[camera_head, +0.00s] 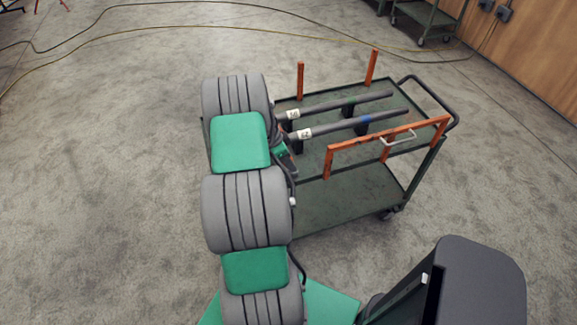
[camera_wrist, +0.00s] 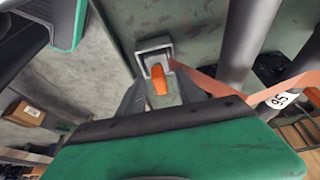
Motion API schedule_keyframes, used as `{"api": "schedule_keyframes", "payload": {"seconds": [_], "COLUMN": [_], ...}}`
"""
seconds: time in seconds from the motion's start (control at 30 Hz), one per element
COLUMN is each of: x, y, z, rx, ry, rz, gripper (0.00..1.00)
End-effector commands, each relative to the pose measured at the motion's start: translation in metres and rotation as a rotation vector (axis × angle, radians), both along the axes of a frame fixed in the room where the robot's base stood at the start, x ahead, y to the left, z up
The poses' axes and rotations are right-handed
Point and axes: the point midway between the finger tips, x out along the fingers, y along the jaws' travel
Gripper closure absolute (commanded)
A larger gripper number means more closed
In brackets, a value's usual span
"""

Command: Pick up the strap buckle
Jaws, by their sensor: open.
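The strap buckle (camera_wrist: 153,46) shows in the wrist view as a grey metal frame with an orange piece at its middle. An orange strap (camera_wrist: 205,82) runs from beside it to the right. My gripper (camera_wrist: 160,84) is open, with its dark fingers on either side of the orange piece and the grey frame just beyond them. I cannot tell whether the fingers touch the buckle. In the head view my arm hides the buckle and most of my gripper.
A green cart (camera_head: 345,205) carries two dark pipes (camera_head: 355,122) with white labels. Orange posts (camera_head: 300,80) and an orange rail (camera_head: 385,135) with a metal handle stand at its edges. Open concrete floor (camera_head: 100,200) lies to the left. Cables cross the floor behind.

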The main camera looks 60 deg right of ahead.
Motion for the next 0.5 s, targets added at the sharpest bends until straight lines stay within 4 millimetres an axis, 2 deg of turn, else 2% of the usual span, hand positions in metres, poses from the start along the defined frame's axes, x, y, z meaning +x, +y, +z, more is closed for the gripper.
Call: {"api": "schedule_keyframes", "payload": {"seconds": [0.2, 0.5], "x": [0.0004, 0.0006], "y": [-0.0007, -0.0005], "z": [-0.0013, -0.001], "rx": [-0.001, -0.001], "ry": [-0.001, -0.001], "rz": [0.002, 0.002], "gripper": [0.59, 0.84]}}
